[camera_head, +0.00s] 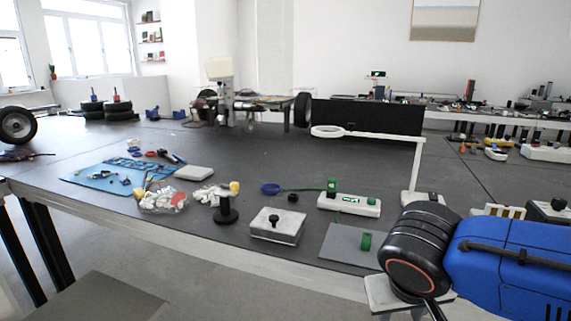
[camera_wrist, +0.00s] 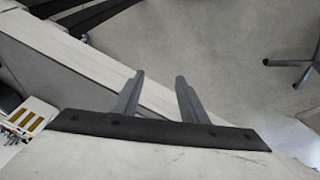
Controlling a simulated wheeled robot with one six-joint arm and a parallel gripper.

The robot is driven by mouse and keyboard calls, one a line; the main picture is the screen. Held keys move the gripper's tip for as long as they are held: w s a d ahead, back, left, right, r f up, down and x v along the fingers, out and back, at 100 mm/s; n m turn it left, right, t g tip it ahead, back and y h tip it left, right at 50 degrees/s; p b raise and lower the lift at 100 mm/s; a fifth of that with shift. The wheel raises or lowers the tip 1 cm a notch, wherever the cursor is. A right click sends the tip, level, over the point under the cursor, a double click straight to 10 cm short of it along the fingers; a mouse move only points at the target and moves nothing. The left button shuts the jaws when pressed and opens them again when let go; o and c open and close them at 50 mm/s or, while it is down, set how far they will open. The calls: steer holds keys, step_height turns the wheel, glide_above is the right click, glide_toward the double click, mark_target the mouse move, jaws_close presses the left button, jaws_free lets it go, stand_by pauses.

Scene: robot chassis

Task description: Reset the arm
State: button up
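My gripper (camera_wrist: 159,84) shows in the wrist view with its two grey fingers apart and nothing between them. It points over the pale edge of the table (camera_wrist: 78,55) and the grey floor (camera_wrist: 235,55). In the head view my blue and black arm reaches in from the right, over the table's near edge. My fingers are mostly hidden or cut off at the bottom of that view.
The dark table (camera_head: 320,165) holds a white power strip (camera_head: 348,205), a grey box (camera_head: 277,226), a black spool-shaped stand (camera_head: 226,213), a bag of white pieces (camera_head: 162,201) and a blue mat (camera_head: 95,178). A white lamp (camera_head: 416,165) stands behind my arm.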

steer(key=s+d+f+y, duration=0.2)
steer(key=d+f, duration=0.1)
steer(key=d, duration=0.4)
steer(key=shift+d+t, duration=0.2)
steer(key=shift+t, duration=0.1)
stand_by(1.2)
